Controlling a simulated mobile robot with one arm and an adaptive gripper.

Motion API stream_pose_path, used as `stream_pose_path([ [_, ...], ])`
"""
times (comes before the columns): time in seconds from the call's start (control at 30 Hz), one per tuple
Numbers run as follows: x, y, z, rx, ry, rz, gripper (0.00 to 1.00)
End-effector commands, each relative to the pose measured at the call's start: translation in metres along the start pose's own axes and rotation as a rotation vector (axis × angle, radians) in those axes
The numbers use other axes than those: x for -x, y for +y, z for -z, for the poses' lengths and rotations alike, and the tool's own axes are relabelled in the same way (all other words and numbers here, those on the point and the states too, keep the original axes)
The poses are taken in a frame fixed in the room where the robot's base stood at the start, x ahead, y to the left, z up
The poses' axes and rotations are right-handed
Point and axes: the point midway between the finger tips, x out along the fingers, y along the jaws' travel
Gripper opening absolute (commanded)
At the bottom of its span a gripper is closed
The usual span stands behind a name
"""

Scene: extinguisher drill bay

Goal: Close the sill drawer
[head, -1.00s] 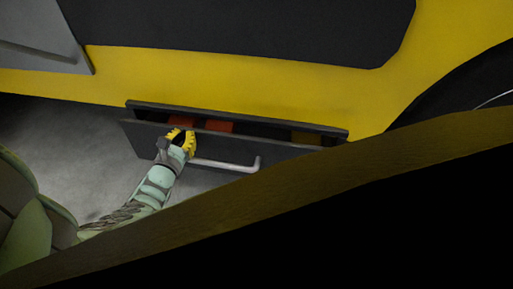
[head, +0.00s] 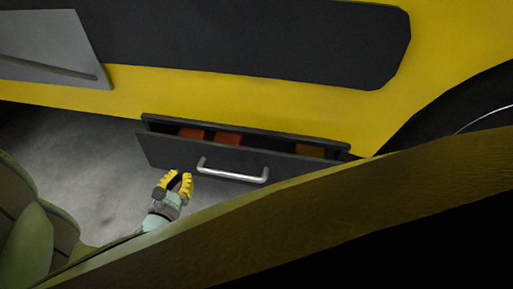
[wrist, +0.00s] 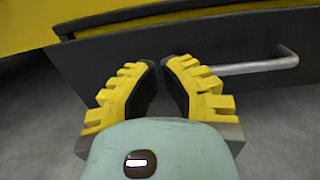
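The sill drawer (head: 215,160) stands partly open below the yellow vehicle side, with its dark front pulled out and its inside showing from above. Its silver bar handle (head: 232,175) is fully visible in the head view. In the wrist view the handle (wrist: 250,68) runs to the right of my fingers, across the drawer front (wrist: 215,40). My gripper (head: 179,178) has yellow ribbed fingers, is empty, and stands in front of the drawer, left of the handle. In the wrist view a gap shows between the fingertips (wrist: 160,62). Whether they touch the drawer front I cannot tell.
Red items (head: 228,139) and a brownish item (head: 310,151) lie inside the drawer. A grey panel (head: 45,45) is at upper left and a dark wheel arch (head: 455,105) at right. Grey floor (head: 75,145) is clear to the left.

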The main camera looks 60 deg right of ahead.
Motion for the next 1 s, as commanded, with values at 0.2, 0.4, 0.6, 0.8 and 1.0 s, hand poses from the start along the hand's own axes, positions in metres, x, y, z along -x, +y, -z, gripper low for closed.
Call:
stream_pose_path([
  [0.2,0.030,0.001,-0.001,-0.001,0.002,-0.002,0.00],
  [0.4,0.037,0.024,-0.013,0.001,0.069,0.011,0.00],
  [0.6,0.038,0.081,-0.033,-0.003,0.245,0.013,0.00],
  [0.8,0.033,0.099,-0.029,-0.001,0.306,0.006,0.00],
  [1.0,0.004,0.097,-0.015,0.000,0.302,0.008,0.00],
])
